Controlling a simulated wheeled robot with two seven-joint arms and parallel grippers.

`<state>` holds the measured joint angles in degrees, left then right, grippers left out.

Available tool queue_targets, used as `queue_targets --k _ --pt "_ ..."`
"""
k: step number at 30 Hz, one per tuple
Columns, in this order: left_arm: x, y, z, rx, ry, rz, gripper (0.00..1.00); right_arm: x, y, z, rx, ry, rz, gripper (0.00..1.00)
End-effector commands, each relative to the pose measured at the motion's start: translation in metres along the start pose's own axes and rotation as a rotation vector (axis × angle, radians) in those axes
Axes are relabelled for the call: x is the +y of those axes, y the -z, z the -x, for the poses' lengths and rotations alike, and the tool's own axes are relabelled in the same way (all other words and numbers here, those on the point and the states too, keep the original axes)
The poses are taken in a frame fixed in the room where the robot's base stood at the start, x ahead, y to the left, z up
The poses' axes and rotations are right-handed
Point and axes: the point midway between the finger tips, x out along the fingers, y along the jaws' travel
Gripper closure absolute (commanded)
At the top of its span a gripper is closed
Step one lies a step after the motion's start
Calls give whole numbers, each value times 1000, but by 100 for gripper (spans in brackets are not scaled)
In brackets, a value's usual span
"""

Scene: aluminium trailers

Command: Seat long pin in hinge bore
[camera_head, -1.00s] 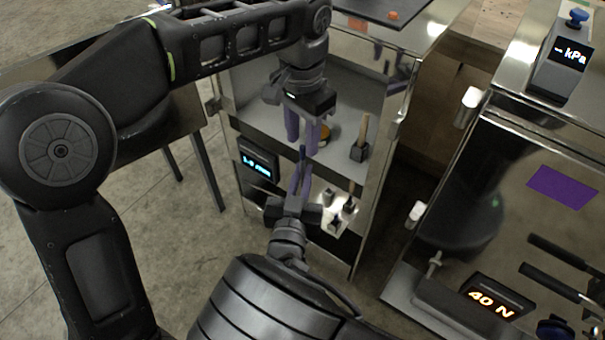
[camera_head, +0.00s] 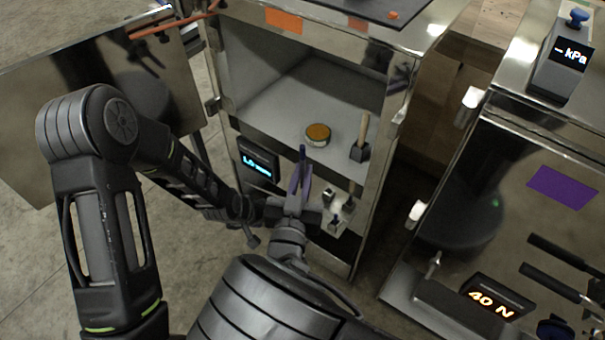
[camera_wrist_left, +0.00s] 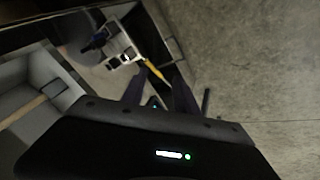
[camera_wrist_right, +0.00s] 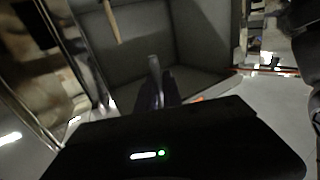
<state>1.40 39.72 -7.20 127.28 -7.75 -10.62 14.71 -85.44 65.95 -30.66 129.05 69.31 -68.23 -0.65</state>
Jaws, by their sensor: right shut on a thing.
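My right gripper (camera_head: 299,185) is shut on the long pin (camera_head: 302,154), in front of the open cabinet. The pin stands roughly upright, its upper end above the purple fingers. In the right wrist view the pin (camera_wrist_right: 155,72) is a thin grey rod projecting beyond the fingertips. My left gripper (camera_wrist_left: 158,95) shows in the left wrist view with fingers apart and nothing between them. In the head view its fingers are hidden or unclear beside my right wrist. A hinge-like fitting (camera_head: 212,105) is on the cabinet's left edge; I cannot make out its bore.
The cabinet shelf (camera_head: 270,105) holds a round orange-topped tin (camera_head: 318,134) and a wooden-handled mallet (camera_head: 361,145). A small holder (camera_head: 334,218) is below. The open door (camera_head: 120,95) is at left. A second metal unit (camera_head: 520,210) stands at right.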

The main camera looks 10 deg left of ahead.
Motion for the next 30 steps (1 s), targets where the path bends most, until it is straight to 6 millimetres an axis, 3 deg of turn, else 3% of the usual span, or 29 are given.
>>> queue_targets --k 1,2,6,9,12,18,30 --pt "-18 -29 -7 -18 16 39 64 0 0 0 1 0 0 100" --pt "-21 -44 -10 -32 17 46 64 0 0 0 1 0 0 100" --pt "-10 -123 -16 -168 -5 -6 64 0 0 0 1 0 0 100" --pt "-5 -169 -14 -247 -20 -32 64 0 0 0 1 0 0 100" --pt "0 -204 -9 -305 -35 -53 64 0 0 0 1 0 0 100" --pt "4 -234 -2 -358 -50 -72 64 0 0 0 1 0 0 100" --pt "4 -236 -2 -360 -51 -74 64 3 1 0 0 -2 1 100"
